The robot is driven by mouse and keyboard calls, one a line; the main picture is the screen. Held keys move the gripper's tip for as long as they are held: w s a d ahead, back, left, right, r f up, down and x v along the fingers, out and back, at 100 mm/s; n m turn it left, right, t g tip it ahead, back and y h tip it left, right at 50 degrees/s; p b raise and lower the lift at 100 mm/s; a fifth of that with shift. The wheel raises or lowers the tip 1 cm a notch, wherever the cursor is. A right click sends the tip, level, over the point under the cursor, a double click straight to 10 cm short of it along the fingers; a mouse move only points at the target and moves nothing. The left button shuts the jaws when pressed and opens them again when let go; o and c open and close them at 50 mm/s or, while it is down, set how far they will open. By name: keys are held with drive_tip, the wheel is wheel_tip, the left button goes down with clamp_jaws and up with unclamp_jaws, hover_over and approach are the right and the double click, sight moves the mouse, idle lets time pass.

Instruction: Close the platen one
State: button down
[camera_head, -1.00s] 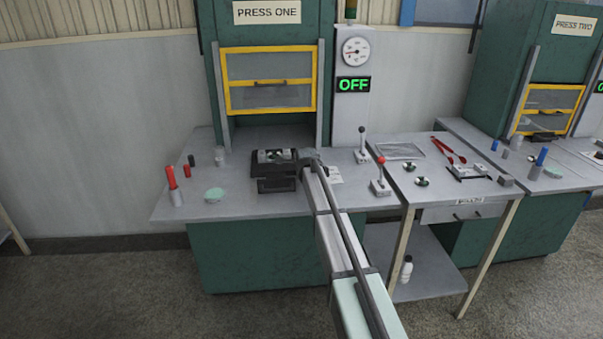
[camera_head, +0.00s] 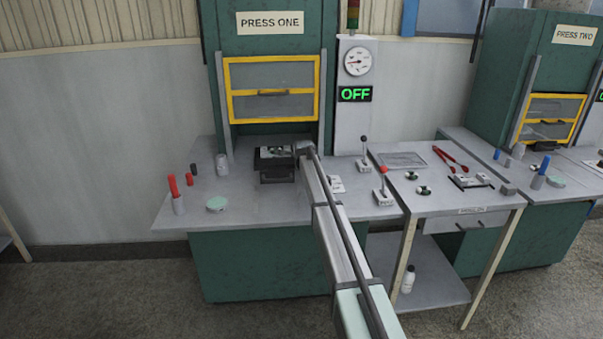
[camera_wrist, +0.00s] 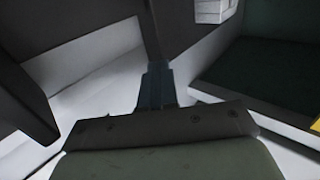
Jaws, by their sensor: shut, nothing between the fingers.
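Press one (camera_head: 270,22) is a green cabinet with a yellow-framed guard door (camera_head: 272,88), which is raised above the bed. A dark block with a light plate on top (camera_head: 276,163) sits at the opening under the door; I take it as platen one. My gripper (camera_head: 306,148) is at the block's right side, seen mostly from behind my arm; whether it touches the block is unclear. In the wrist view my gripper (camera_wrist: 157,82) is shut and empty, with its narrow fingertips pointing between dark and light surfaces.
A black-knobbed lever (camera_head: 364,150) and a red-knobbed lever (camera_head: 384,185) stand right of my arm. The sign (camera_head: 355,94) reads OFF. A side table holds tongs (camera_head: 450,158).

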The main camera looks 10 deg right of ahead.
drive_tip(key=w, duration=1.7)
drive_tip(key=shift+w, duration=0.1)
